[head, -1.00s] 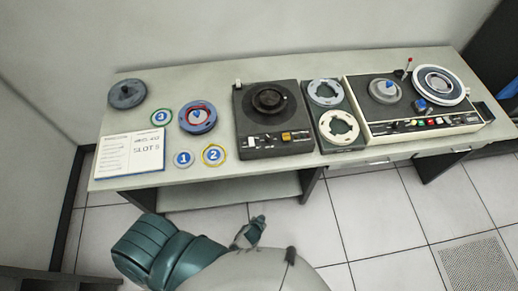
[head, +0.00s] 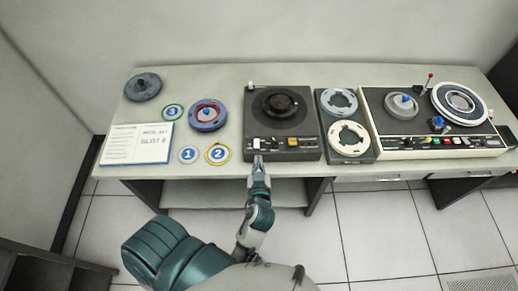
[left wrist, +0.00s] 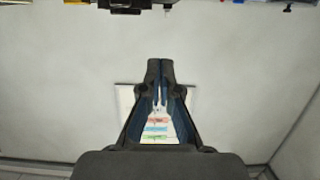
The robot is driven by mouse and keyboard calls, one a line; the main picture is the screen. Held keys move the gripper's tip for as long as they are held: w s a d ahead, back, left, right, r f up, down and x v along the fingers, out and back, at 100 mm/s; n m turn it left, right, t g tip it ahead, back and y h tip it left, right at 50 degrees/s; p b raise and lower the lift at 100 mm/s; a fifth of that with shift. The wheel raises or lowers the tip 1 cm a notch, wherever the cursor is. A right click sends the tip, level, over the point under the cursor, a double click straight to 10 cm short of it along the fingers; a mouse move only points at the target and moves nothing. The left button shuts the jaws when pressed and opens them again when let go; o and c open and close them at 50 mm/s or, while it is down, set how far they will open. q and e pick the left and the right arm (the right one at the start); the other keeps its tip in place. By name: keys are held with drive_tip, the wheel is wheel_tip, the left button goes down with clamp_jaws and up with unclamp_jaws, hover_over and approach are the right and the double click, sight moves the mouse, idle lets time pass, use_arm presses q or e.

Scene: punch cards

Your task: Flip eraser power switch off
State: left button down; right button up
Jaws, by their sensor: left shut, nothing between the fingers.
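The eraser (head: 309,109) is a dark square unit with a round black hub on top, at the middle of the table. Its front strip carries a white switch (head: 256,143) at the left and an orange button (head: 293,141) to the right. I cannot tell which way the switch is set. My left gripper (head: 258,159) is shut and empty, its tips at the eraser's front edge just below the white switch. I cannot tell whether they touch. In the left wrist view the closed fingers (left wrist: 160,64) point up the picture. My right gripper is not in view.
The pale table (head: 225,83) also holds a reel panel (head: 345,128) and a tape deck (head: 433,123) on the right. Free floor (head: 345,230) shows in front.

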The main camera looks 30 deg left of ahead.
use_arm(q)
drive_tip(key=p, duration=0.1)
hover_over(257, 153)
wheel_tip(257, 153, down, 2)
drive_tip(key=shift+f, duration=0.2)
wheel_tip(257, 153, down, 3)
drive_tip(key=shift+r, duration=0.1)
drive_tip(key=shift+d+f, duration=0.1)
drive_tip(key=shift+f, duration=0.65)
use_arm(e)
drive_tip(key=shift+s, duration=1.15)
